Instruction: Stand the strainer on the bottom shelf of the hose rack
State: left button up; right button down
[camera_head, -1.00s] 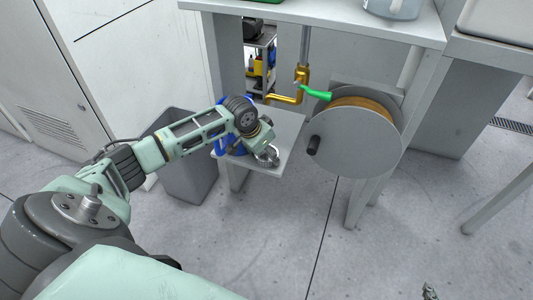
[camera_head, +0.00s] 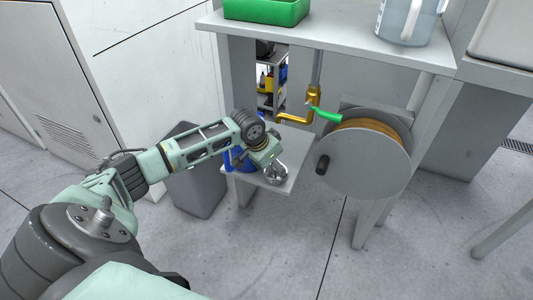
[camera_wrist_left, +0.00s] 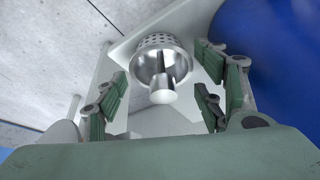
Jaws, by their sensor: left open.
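The strainer (camera_head: 277,175) is a small metal cup near the front right edge of the low shelf (camera_head: 289,150) on the rack. In the left wrist view the strainer (camera_wrist_left: 160,47) shows its perforated wall and a central post with a round knob, with its base on the pale shelf. My left gripper (camera_head: 270,160) is just above and beside it. In the wrist view the open fingers (camera_wrist_left: 162,88) are spread to either side of the knob, with visible gaps. The strainer's far underside is hidden. My right gripper is out of view.
A blue container (camera_head: 241,160) stands on the shelf behind my gripper, close on the right in the wrist view (camera_wrist_left: 275,50). A hose reel (camera_head: 362,163) and brass tap (camera_head: 314,97) are to the right. A grey bin (camera_head: 197,190) stands left of the shelf.

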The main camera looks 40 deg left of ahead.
aim_at(270, 175)
pick_arm(q)
jog(key=p+v, duration=0.1)
jog(key=v, duration=0.2)
jog(key=shift+s+r, duration=0.1)
jog(key=shift+r, duration=0.2)
jog(key=p+v, duration=0.1)
jog(key=v, duration=0.4)
jog(key=s+d+f+m+h, duration=0.1)
jog(key=s+d+f, duration=0.3)
jog(key=s+d, duration=0.4)
jog(key=s+d+f+m, duration=0.1)
jog(key=s+d+f, duration=0.45)
jog(key=d, duration=0.45)
jog(key=s+r+n+y, duration=0.1)
jog(key=s+r+n, duration=0.1)
jog(key=s, duration=1.1)
jog(key=shift+s+a+n+g+y+p, duration=0.25)
jog(key=shift+a+n+g+y+p, duration=0.05)
jog(key=shift+a+n+g+y, duration=0.1)
pick_arm(e)
jog(key=s+d+g, duration=0.2)
jog(key=s+g, duration=0.1)
jog(key=s, duration=0.3)
jog(key=shift+s+f+h, duration=0.15)
jog(key=shift+s+h, duration=0.25)
jog(key=shift+w, duration=0.1)
